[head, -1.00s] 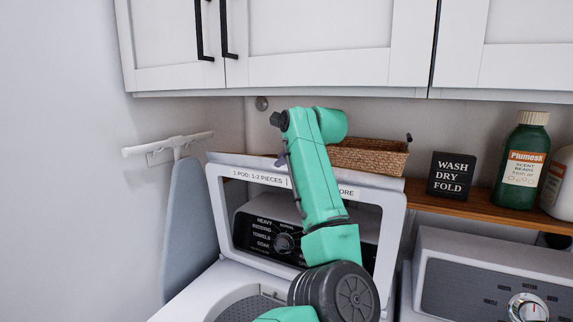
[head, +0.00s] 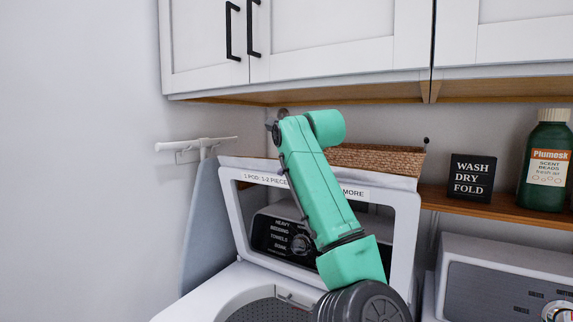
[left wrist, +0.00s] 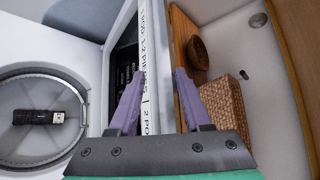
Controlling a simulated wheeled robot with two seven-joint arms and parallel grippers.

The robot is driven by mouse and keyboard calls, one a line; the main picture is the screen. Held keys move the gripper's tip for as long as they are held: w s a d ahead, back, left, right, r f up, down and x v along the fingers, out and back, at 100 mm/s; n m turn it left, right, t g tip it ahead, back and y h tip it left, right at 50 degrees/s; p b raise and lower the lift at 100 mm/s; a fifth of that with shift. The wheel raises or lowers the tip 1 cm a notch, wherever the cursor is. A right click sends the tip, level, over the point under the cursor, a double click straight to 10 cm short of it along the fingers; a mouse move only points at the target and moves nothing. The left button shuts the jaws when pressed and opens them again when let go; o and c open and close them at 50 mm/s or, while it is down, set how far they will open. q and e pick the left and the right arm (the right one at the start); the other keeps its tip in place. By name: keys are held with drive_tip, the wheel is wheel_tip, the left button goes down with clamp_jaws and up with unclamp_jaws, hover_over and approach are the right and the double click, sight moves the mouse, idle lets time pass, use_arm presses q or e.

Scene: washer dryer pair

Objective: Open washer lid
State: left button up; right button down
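The washer lid (head: 412,235) stands raised, leaning toward the back wall, with its clear window and label strip showing. The washer (head: 215,295) is open beneath it, and its round drum opening shows in the left wrist view (left wrist: 70,158). My left gripper (left wrist: 159,73) has its two purple fingers apart, one on each side of the lid's labelled edge. Whether either finger touches the lid I cannot tell. In the head view my arm covers part of the lid and most of the gripper. My right gripper is in neither view.
A wicker basket (head: 385,160), a black sign (head: 472,178) and a green bottle (head: 545,165) stand on the wooden shelf (head: 520,212) behind. White cabinets (head: 340,40) hang above. An ironing board (head: 203,215) is at left, and another machine (head: 500,290) at right.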

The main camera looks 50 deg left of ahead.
use_arm(q)
drive_tip(key=b+v, duration=0.3)
drive_tip(key=v, duration=1.1)
drive_tip(key=shift+d, duration=0.25)
drive_tip(key=shift+r, duration=0.1)
